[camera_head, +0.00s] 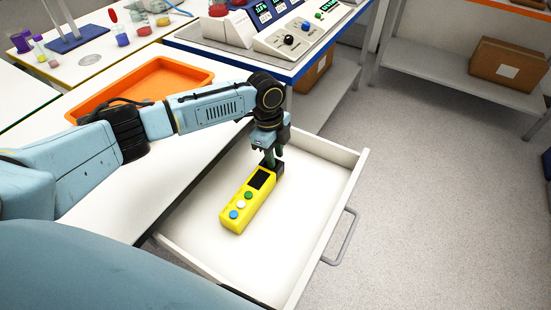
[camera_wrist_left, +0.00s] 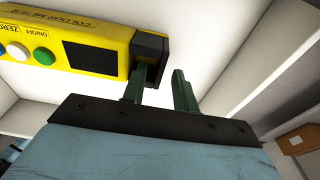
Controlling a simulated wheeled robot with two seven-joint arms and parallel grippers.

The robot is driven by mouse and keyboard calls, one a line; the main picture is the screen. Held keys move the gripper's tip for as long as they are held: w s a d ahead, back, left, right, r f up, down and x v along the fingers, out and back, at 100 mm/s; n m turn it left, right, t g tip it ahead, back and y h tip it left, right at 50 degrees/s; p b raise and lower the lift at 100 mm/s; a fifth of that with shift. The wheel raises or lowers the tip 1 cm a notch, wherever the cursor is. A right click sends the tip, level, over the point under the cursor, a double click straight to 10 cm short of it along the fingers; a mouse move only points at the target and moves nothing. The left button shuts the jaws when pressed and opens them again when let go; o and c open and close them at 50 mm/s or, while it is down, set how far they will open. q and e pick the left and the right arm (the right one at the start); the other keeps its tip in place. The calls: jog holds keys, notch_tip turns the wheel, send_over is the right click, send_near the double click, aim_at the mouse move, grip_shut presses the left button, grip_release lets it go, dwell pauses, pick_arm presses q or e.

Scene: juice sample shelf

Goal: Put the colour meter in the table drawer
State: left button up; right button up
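The yellow colour meter (camera_head: 240,211) lies in the open table drawer (camera_head: 296,250), with its dark screen and coloured buttons facing up. It also shows in the left wrist view (camera_wrist_left: 92,25), with its black end block (camera_wrist_left: 151,46) nearest my fingers. My left gripper (camera_head: 271,158) is over the drawer at the meter's far end. In the left wrist view its two green fingers (camera_wrist_left: 164,88) are apart, with bare white drawer floor between the tips. One finger is close to the black end block; I cannot tell whether they touch. My right gripper is not in view.
An orange tray (camera_head: 160,80) sits on the white table beside my left arm. The drawer's front has a grey handle (camera_head: 341,238). A bench with instruments (camera_head: 295,40) stands behind. Floor to the right is clear, with a shelf holding a cardboard box (camera_head: 508,65) beyond.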

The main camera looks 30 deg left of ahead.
pick_arm(q)
notch_tip(320, 180, up, 9)
jog(key=a+p, duration=0.1)
jog(key=shift+r, duration=0.15)
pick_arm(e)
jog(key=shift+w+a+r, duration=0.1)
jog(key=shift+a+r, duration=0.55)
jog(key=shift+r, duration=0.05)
pick_arm(q)
jog(key=shift+a, duration=0.1)
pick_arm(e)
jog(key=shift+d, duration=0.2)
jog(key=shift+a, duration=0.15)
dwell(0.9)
